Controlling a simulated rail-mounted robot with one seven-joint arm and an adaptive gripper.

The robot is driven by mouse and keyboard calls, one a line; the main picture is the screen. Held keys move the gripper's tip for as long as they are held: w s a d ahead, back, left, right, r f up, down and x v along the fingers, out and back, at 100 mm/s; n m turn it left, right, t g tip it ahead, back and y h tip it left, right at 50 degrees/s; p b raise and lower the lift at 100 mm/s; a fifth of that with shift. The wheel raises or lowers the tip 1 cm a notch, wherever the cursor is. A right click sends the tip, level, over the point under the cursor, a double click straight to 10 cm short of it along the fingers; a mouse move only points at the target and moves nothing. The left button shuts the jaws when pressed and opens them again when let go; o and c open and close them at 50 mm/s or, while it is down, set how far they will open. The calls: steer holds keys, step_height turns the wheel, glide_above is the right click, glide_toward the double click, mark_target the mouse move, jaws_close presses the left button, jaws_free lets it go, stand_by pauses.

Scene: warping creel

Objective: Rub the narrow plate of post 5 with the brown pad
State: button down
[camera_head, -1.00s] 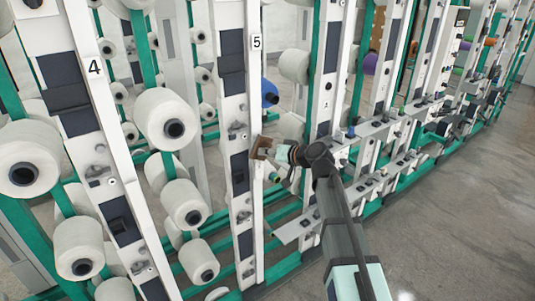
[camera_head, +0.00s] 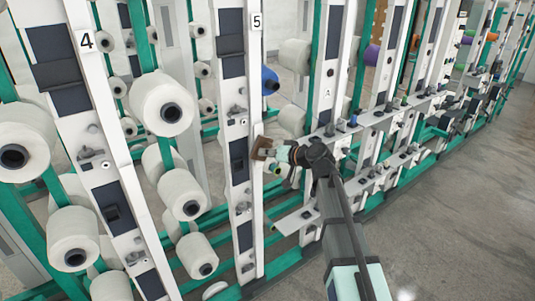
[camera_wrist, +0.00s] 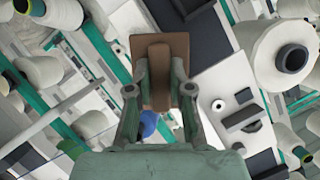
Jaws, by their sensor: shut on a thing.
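Post 5 (camera_head: 232,75) is a tall white upright with dark panels and a "5" label (camera_head: 257,21) near its top. Its narrow plate (camera_head: 257,205) shows as a long white strip down the right side of the post. My gripper (camera_wrist: 160,82) is shut on the brown pad (camera_wrist: 160,45), which stands between its two fingers. In the head view the brown pad (camera_head: 261,147) is at the right edge of the post, around mid-height, over the narrow plate. I cannot tell whether it touches. The pad hides the plate behind it.
Post 4 (camera_head: 86,75) and several white yarn cones (camera_head: 162,104) stand to the left. A blue cone (camera_head: 270,80) is just above the pad. Shelves with small fittings (camera_head: 385,120) line the right side. Grey floor (camera_head: 450,220) is open at right.

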steer(key=shift+w+f+b, duration=0.1)
steer(key=shift+f+b, duration=3.1)
steer(key=shift+f, duration=0.15)
steer(key=s+d+b, duration=0.1)
steer(key=s+d, duration=0.3)
steer(key=shift+s, duration=0.35)
steer(key=shift+s, duration=0.1)
steer(key=shift+s+d+b, duration=0.3)
steer(key=shift+s+d, duration=0.6)
steer(key=shift+s, duration=0.15)
